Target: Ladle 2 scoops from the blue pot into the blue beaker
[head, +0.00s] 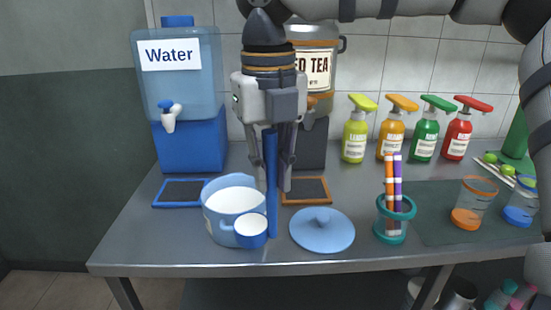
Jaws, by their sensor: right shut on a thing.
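The blue pot (215,222) stands on the left part of the table, open, with white liquid inside. My right gripper (279,188) points down beside it and is shut on the upright handle of the blue ladle (271,205). The ladle's cup, full of white, overlaps the pot's front right side; I cannot tell its height above the table. The blue beaker (519,214) is at the far right, partly cut off by my arm. My left gripper is not in view.
A blue lid (322,231) lies right of the pot. A teal cup (393,224) holds straws. An orange beaker (473,205) stands beside the blue one on a dark mat (437,228). Water (175,75) and tea (318,80) dispensers and several pump bottles (390,137) line the back.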

